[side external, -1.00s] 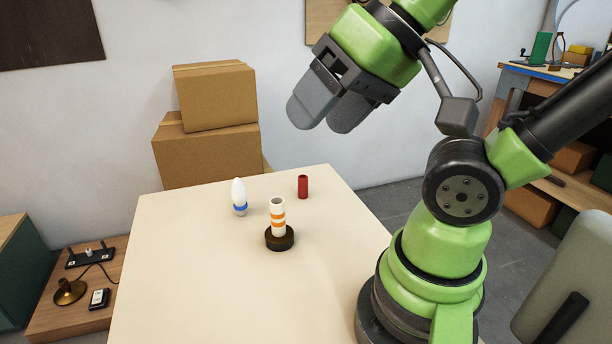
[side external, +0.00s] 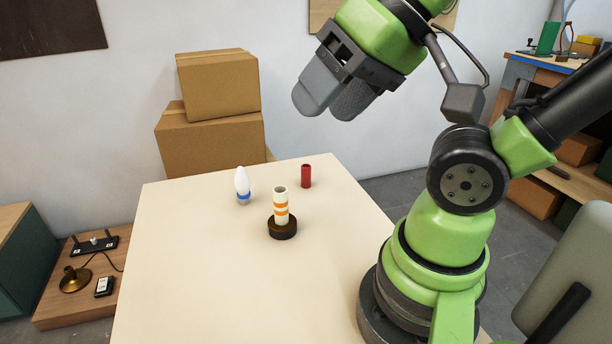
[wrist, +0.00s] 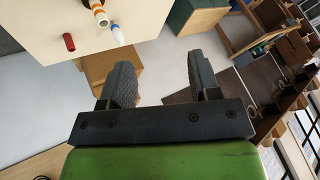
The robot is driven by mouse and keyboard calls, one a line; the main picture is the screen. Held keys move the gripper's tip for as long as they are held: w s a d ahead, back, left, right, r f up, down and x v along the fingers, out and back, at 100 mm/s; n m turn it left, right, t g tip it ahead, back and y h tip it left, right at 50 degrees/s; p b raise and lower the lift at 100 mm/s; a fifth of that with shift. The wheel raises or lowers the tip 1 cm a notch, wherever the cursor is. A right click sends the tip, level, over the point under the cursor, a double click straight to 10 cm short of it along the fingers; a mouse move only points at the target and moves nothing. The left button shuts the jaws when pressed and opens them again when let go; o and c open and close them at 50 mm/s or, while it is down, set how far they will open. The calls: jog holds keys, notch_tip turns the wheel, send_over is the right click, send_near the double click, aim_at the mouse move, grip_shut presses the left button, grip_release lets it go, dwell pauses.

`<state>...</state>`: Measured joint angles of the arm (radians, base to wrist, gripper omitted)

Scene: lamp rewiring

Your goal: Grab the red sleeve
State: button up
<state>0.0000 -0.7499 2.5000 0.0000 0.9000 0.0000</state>
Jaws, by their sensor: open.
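The red sleeve (side external: 306,176) is a short hollow tube standing upright near the far edge of the cream table. It also shows at the table's edge in the wrist view (wrist: 69,42). My gripper (side external: 328,108) is raised above and beyond the far part of the table, clear of the sleeve. In the wrist view its two fingers (wrist: 160,80) are apart with nothing between them.
A white bulb with a blue band (side external: 243,186) and a white-and-orange striped tube on a dark round base (side external: 281,212) stand on the table (side external: 190,270), left of the sleeve. Cardboard boxes (side external: 212,140) are stacked behind. The table's front is clear.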

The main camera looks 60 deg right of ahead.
jog(key=w+d+m+g+h, duration=0.2)
jog(key=w+d, duration=0.4)
jog(key=w, duration=0.3)
jog(key=m+g, duration=0.3)
jog(key=g, duration=0.2)
send_over(306, 166)
notch_tip(306, 166, down, 20)
jog(key=shift+s+f, duration=0.1)
notch_tip(306, 166, down, 4)
jog(key=shift+d+f, duration=0.1)
jog(key=shift+f, duration=0.1)
notch_tip(306, 166, down, 6)
jog(key=shift+r, duration=0.15)
jog(key=shift+c, duration=0.3)
